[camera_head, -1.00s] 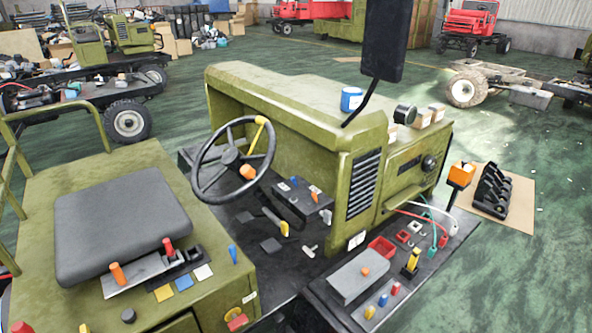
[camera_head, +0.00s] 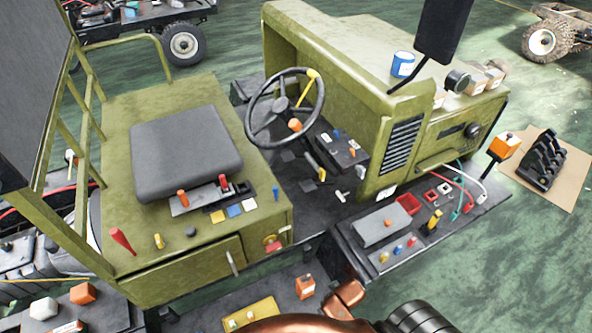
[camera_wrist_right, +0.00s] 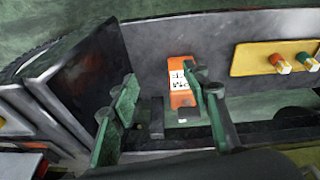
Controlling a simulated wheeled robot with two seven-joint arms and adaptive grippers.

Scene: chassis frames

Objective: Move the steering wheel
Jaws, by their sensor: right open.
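The steering wheel (camera_head: 282,104) is a black ring with a dark hub, a yellow knob on its rim and an orange piece near the hub. It stands tilted on the olive vehicle, between the grey seat and the hood, and nothing holds it. My right gripper (camera_wrist_right: 165,117) shows in the right wrist view with its two green fingers apart and nothing between them. Behind the fingers is an orange block with a white label (camera_wrist_right: 181,82) on a dark surface. The wheel is not in the wrist view. My left gripper is not in view.
The grey seat (camera_head: 185,158) is left of the wheel, and the olive hood (camera_head: 330,50) is right of it. A black mirror-like panel (camera_head: 441,30) rises over the hood. A side shelf (camera_head: 350,262) carries small parts.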

